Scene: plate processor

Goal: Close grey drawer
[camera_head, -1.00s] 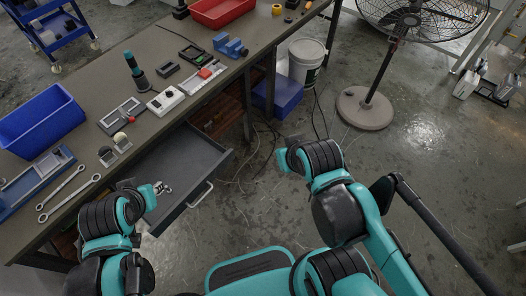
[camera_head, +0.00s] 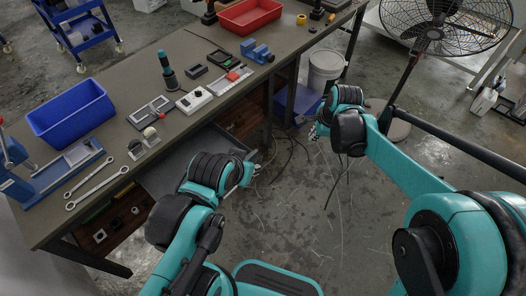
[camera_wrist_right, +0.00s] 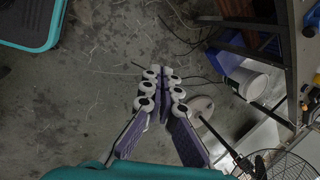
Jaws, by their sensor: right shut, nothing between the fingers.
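The grey drawer (camera_head: 172,171) is under the workbench in the head view and stands at least partly open. My left arm covers its front and handle, so I cannot tell how far out it is. My left gripper (camera_head: 245,175) is at the drawer's right front side. Whether it touches the drawer, and whether its fingers are open, is unclear. My right gripper (camera_head: 316,131) is out over the floor, to the right of the drawer and apart from it. In the right wrist view its fingers (camera_wrist_right: 165,72) are together and empty.
The workbench (camera_head: 150,85) carries a blue bin (camera_head: 70,112), a red tray (camera_head: 250,16), wrenches and small tools. A white bucket (camera_head: 325,70) and a blue box (camera_head: 298,103) stand near its far end. A fan (camera_head: 440,25) is at upper right. Cables lie on the floor.

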